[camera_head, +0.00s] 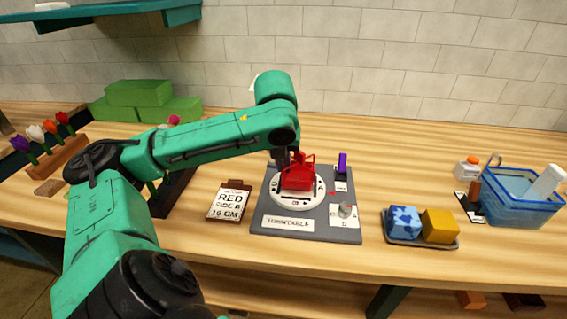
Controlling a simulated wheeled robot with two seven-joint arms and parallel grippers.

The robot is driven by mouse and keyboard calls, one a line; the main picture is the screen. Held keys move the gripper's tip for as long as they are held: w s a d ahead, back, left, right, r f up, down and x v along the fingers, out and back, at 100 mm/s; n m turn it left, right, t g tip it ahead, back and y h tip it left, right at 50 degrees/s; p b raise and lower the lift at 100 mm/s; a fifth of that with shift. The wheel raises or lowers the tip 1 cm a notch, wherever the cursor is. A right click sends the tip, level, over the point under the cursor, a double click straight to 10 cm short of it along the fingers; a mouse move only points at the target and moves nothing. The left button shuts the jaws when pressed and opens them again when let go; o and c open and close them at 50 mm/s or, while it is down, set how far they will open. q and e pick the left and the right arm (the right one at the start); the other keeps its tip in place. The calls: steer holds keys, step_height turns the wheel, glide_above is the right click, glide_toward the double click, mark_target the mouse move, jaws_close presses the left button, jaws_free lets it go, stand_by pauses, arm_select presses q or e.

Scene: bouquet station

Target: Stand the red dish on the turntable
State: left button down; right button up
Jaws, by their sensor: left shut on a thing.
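The red dish (296,178) is at the white round turntable (299,199), which is set on a grey base (340,231) with a TURNTABLE label. My left gripper (288,161) reaches in from the left above the turntable and is shut on the red dish. The dish is over the middle of the disc; I cannot tell whether its underside touches it. The fingertips are small and partly hidden by the dish. My right gripper is not in view.
A card reading RED SIDE B 16 CM (229,203) lies left of the base. A tray (420,242) with a blue block (404,221) and a yellow block (440,226) is to the right. A blue basket (520,205) stands far right. Green blocks (140,95) and tulips (40,140) are at left.

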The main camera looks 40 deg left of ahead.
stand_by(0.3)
arm_select(q)
steer(key=c, duration=0.5)
jaws_free()
steer(key=shift+r, duration=0.1)
step_height(320, 180, up, 7)
steer(key=p, duration=0.8)
stand_by(0.4)
